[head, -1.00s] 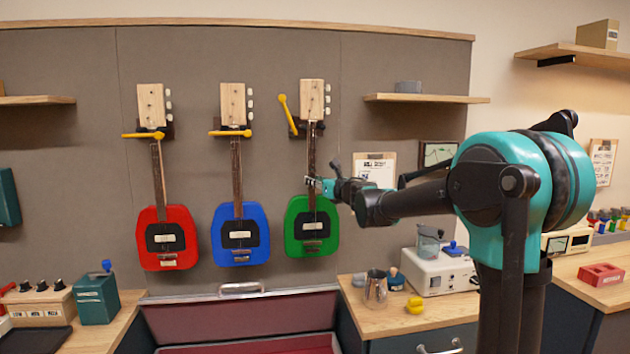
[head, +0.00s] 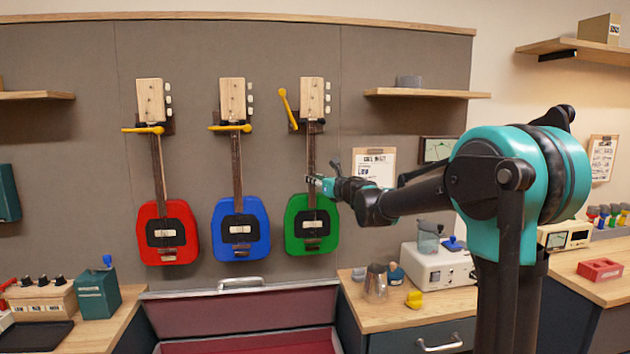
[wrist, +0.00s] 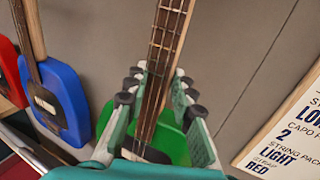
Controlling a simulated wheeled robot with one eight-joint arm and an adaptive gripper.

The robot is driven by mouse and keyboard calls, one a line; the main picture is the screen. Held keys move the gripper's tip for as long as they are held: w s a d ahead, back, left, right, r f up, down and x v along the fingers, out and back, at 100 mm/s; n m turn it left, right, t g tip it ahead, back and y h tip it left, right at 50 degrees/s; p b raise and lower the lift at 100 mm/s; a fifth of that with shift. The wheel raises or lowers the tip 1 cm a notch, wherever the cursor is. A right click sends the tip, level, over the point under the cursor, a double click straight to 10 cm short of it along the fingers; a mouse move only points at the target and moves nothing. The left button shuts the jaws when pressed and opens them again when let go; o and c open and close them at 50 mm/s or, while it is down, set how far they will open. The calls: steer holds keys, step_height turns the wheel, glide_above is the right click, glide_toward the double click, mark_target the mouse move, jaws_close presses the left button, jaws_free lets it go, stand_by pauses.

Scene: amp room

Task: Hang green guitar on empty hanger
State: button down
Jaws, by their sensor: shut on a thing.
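The green guitar (head: 325,243) is upright against the grey wall panel, its pale wooden headstock (head: 312,97) at the top. Its neck is at a dark hanger bracket (head: 320,127), whose yellow bar (head: 288,108) is swung up to the left. Whether the hanger bears the guitar's weight cannot be told. My gripper (head: 312,180) is shut on the lower neck, just above the body. In the wrist view my gripper's fingers (wrist: 155,95) lie on both sides of the neck (wrist: 172,30). The green body (wrist: 180,146) is partly hidden behind them.
A blue guitar (head: 240,250) and a red guitar (head: 150,250) hang to the left, yellow bars across their necks. An open case (head: 240,292) lies below. A shelf (head: 425,93) and a paper clipboard (head: 375,166) are to the right. A counter (head: 400,318) holds cups and a device.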

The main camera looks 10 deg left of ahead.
steer(key=c, duration=1.2)
jaws_free()
steer(key=v, duration=1.2)
